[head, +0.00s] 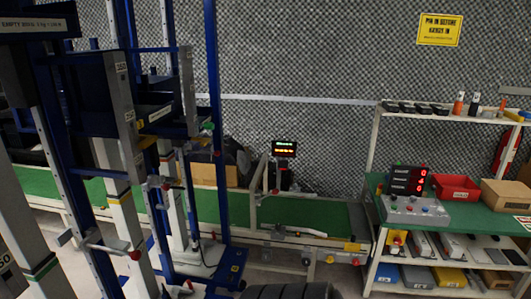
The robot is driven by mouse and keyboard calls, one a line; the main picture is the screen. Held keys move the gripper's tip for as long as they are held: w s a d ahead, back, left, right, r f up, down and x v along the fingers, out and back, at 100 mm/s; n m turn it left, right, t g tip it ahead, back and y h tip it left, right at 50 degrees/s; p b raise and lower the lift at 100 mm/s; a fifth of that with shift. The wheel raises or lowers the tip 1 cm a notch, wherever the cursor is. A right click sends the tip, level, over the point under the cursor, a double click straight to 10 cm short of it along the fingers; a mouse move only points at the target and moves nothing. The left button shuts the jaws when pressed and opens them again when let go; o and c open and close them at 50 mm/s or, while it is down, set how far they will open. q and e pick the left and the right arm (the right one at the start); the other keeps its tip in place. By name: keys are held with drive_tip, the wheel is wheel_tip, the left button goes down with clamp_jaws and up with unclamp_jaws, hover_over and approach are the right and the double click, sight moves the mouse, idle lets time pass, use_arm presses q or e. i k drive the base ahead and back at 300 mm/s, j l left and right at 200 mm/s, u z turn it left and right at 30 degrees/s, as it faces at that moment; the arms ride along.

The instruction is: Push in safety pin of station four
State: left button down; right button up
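Blue press-like station frames with grey columns (118,90) stand at the left, overlapping one another. Small red-tipped handles show on them: one on a grey bar (134,255) at the lower left, one by the middle column (165,187), one low down (188,285). I cannot tell which is station four's safety pin or how far any pin is in. The station numbers are not readable. Neither of my grippers is in view.
A green conveyor (320,215) runs behind the frames along the foam wall. A shelf bench (480,215) with a button box (413,210) and red bin (456,187) stands right. A yellow pin-warning sign (440,29) hangs above. A dark ribbed round thing (288,291) is at the bottom edge.

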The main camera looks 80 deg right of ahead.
sight(217, 153)
drive_tip(key=z, duration=2.2)
drive_tip(key=i+l, duration=0.7)
